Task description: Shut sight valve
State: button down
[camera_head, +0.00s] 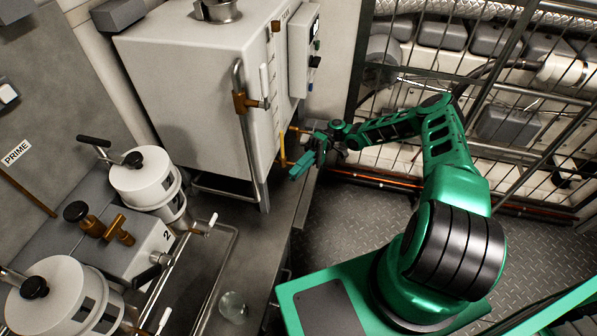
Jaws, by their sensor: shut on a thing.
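A pale box-shaped tank (200,85) fills the upper middle. Low on its right-hand face is a small brass valve fitting with a thin yellow lever (283,149) hanging roughly upright. My green gripper (296,170) comes in from the right at that lever's lower end. Its fingers look closed at the lever, but the contact is small and partly hidden by the fingers and wrist. A second brass valve (244,102) with a white handle sits on the steel pipe at the tank's front corner, clear of my gripper. I cannot tell from a label which one is the sight valve.
A wire mesh cage (490,110) with pipes behind it stands at the right. White canisters (145,178) and a brass tap (100,225) are at the left. The metal floor (340,225) is clear.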

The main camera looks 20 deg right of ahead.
jog(key=shift+w+r+y, duration=0.1)
jog(key=shift+y, duration=0.3)
dwell(0.3)
jog(key=c, duration=1.8)
grip_release()
jog(key=shift+g, duration=0.3)
jog(key=shift+o, duration=0.2)
